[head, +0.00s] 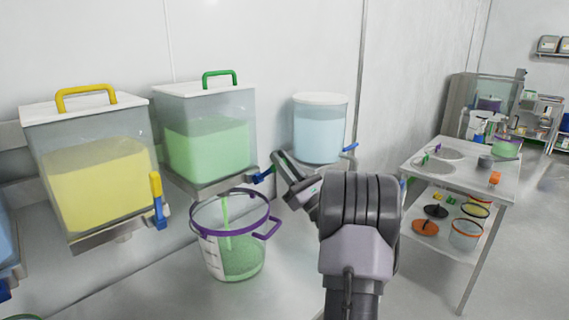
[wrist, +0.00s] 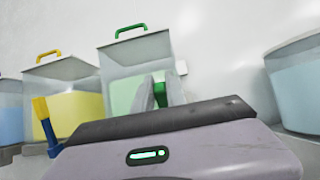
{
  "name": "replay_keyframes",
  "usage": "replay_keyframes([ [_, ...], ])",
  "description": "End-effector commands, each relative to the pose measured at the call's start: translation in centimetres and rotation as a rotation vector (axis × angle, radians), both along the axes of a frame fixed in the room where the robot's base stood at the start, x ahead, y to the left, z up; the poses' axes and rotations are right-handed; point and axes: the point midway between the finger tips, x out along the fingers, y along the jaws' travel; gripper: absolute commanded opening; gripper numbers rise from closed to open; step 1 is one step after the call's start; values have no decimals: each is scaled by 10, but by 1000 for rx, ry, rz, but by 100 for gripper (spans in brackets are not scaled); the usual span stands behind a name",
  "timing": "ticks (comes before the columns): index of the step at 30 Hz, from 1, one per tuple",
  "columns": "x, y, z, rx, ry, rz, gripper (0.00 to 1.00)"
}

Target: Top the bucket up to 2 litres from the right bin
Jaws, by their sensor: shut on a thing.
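The green-filled bin (head: 208,145) with a green handle hangs on the wall; it also shows in the wrist view (wrist: 125,62). A green stream falls from beneath it into a clear bucket (head: 212,262) with a purple rim and side handle. Green material fills the bucket's lower part; the scale marks on its left side are too small to read. My gripper (head: 274,168) is at the bin's lower right, shut on its tap lever (head: 260,178), which lies tilted over sideways. In the wrist view my fingers (wrist: 160,92) close around something green; the rest of the lever is hidden.
A yellow-filled bin (head: 97,185) hangs to the left, its tap lever (head: 157,200) upright. A round light-blue container (head: 320,130) is right of the green bin. A steel table (head: 460,172) with several items stands at the right. Open floor lies in front of it.

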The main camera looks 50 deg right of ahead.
Motion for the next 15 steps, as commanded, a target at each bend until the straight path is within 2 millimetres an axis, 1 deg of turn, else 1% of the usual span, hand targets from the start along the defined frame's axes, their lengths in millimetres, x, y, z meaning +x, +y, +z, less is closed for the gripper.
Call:
replay_keyframes([
  [4,0,0,1,-1,-2,-1,0],
  [5,0,0,1,-1,-2,-1,18],
  [6,0,0,1,-1,-2,-1,26],
  [8,0,0,1,-1,-2,-1,38],
  [15,0,0,1,0,-1,0,38],
])
